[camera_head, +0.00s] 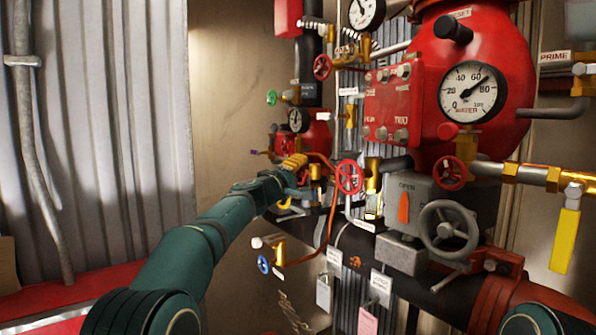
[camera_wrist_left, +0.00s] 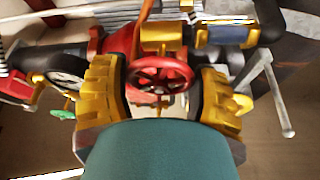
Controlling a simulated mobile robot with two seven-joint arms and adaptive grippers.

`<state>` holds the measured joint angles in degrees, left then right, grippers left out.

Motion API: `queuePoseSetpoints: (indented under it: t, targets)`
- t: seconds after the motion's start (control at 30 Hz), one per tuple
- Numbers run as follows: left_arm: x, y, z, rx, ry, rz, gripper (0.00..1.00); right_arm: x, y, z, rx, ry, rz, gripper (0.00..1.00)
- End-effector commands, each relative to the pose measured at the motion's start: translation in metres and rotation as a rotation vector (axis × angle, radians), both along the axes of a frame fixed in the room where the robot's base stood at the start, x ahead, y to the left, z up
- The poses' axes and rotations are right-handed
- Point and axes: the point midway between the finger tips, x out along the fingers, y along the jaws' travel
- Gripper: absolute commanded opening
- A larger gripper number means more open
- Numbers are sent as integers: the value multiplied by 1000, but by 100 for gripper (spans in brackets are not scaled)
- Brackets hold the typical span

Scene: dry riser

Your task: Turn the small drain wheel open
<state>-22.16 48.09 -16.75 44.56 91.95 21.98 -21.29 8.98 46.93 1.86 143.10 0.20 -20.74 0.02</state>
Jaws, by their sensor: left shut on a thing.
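My left gripper (camera_head: 292,182) reaches in from the left toward the pipework in the head view. In the left wrist view its two yellow, ridged fingers (camera_wrist_left: 160,92) stand on either side of a small red spoked wheel (camera_wrist_left: 160,76). The gripper is shut on this wheel, though the exact contact points are partly hidden. In the head view the gripper hides the held wheel. No drain label is readable on it. My right gripper is out of view.
Another red wheel (camera_head: 348,177) is close right of the gripper. A small gauge (camera_head: 299,119) and a green wheel (camera_head: 271,97) are above it. A blue wheel (camera_head: 263,264) is below. A large grey handwheel (camera_head: 448,230) and yellow lever (camera_head: 565,240) stand further right.

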Motion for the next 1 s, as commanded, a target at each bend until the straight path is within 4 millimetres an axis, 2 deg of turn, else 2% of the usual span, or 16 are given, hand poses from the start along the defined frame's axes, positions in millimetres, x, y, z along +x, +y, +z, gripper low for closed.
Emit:
queuePoseSetpoints:
  t: [0.03,0.1,0.3,0.6,1.0]
  targets:
    - [0,0,4,-20,27,0,27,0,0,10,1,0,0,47]
    - [0,0,4,-47,65,0,27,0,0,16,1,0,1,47]
    - [0,0,3,-110,153,0,27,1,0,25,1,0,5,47]
    - [0,0,1,-170,234,0,27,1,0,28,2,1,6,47]
    - [0,0,0,-187,257,0,27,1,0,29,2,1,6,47]
